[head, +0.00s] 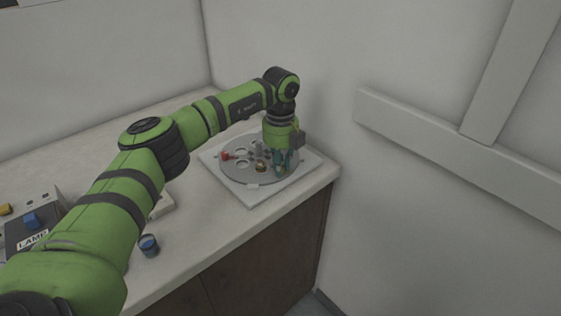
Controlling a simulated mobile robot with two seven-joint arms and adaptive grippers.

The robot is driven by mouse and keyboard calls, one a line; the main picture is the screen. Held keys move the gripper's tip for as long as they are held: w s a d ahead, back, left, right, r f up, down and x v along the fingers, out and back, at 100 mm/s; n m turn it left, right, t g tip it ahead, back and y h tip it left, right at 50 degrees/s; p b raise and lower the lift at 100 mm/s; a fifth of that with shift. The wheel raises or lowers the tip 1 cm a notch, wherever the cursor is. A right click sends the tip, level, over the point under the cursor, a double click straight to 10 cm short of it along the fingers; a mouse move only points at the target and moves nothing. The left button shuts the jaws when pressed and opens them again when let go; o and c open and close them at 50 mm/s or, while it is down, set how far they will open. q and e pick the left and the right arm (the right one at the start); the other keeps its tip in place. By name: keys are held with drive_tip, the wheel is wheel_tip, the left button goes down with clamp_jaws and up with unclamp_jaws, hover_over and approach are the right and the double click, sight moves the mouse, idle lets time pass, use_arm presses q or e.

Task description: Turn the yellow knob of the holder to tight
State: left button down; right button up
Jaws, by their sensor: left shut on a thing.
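The holder is a round grey disc (231,176) with several holes, on a pale square plate (250,199) near the counter's right end. My left gripper (282,165) points down over the right part of the disc. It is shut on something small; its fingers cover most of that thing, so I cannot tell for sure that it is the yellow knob. A small brass-yellow piece (261,167) shows on the disc just left of the fingers. A red piece (227,156) sits at the disc's left side. My right gripper is not in view.
A box labelled LAMP with a blue switch (31,220) stands at the left. A small blue cup-like thing (149,245) is near the counter's front edge. Walls close off the back and right. The counter (215,235) is bare in front of the plate.

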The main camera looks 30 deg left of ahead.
use_arm(q)
drive_tip(key=m, duration=0.5)
drive_tip(key=shift+m, duration=0.3)
drive_tip(key=m, duration=0.6)
drive_tip(key=shift+a, duration=0.1)
drive_tip(key=m, duration=0.6)
drive_tip(key=shift+m, duration=0.3)
drive_tip(key=m, duration=1.1)
drive_tip(key=shift+w, duration=0.1)
drive_tip(key=m, duration=1.1)
drive_tip(key=shift+m+b, duration=0.3)
drive_tip(key=shift+m, duration=0.1)
drive_tip(key=m, duration=0.5)
drive_tip(key=shift+m, duration=0.4)
